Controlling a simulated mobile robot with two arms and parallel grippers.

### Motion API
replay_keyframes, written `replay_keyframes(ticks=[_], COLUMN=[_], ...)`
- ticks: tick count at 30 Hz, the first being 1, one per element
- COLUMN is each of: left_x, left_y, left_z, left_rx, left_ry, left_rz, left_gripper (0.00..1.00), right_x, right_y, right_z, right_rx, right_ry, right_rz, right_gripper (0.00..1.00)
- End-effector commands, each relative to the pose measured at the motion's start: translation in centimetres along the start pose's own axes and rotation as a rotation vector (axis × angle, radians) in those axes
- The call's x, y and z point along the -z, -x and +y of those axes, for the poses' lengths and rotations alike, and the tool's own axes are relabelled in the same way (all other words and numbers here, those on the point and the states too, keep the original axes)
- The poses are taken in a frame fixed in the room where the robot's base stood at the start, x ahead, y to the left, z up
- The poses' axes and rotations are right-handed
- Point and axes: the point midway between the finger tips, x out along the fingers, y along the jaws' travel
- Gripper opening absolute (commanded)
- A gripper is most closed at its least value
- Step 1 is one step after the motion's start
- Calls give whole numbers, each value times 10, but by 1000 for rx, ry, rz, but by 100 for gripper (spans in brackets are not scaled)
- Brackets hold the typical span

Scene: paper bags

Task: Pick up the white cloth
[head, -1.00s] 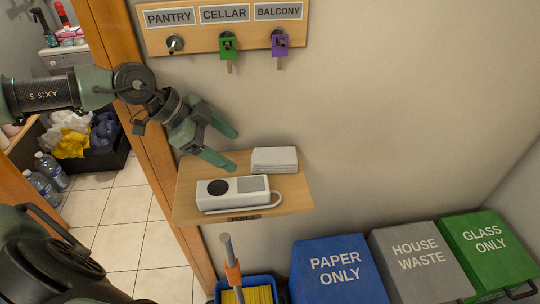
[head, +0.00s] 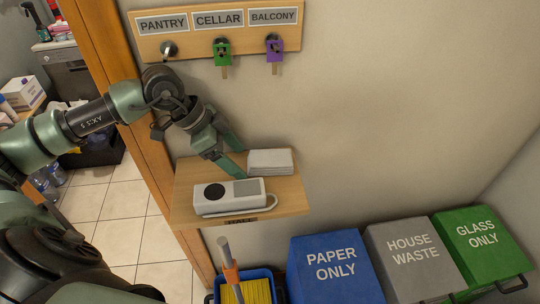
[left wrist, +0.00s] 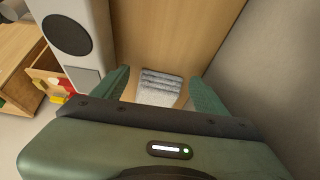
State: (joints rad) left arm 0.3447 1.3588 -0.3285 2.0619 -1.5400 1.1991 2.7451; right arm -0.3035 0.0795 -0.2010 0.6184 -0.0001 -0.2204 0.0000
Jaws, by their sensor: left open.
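The white cloth (head: 270,161) lies folded in a flat stack on the small wooden wall shelf (head: 187,209), at the back right against the wall. In the left wrist view the cloth (left wrist: 160,87) shows between my two fingers, beyond the palm. My left gripper (head: 240,163) is open and empty, its fingertips just left of the cloth in the head view. I cannot tell whether a fingertip touches it. My right gripper is not in view.
A white device (head: 230,196) with a black round dial stands on the shelf in front of the cloth. Key hooks (head: 216,32) are on the wall above. Blue (head: 337,281), grey (head: 411,265) and green (head: 480,258) bins stand below right. A doorway is at left.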

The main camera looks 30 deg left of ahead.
Motion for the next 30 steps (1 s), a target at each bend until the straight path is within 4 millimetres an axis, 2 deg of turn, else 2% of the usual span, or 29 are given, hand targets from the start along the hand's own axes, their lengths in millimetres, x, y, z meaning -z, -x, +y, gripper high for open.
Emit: replay_keyframes(ticks=[1, 3, 11, 19, 24, 29, 30], left_x=[9, 14, 26, 62, 58, 57, 57], left_y=[0, -4, -13, -32, -44, -45, -45], left_z=[1, 0, 0, 1, 1, 0, 0], left_rx=[-2, -1, -2, -2, 0, 1, 1], left_ry=[-3, -2, -2, -4, -1, -2, -2], left_rz=[6, 4, 2, 2, -3, -3, -3], left_gripper=[73, 73, 73, 73, 73, 73, 70], right_x=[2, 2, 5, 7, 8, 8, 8], right_y=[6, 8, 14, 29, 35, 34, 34], right_z=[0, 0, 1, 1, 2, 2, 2], right_rx=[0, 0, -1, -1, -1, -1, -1], right_ry=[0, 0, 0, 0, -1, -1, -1], right_rz=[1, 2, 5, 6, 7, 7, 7], right_gripper=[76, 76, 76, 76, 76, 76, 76])
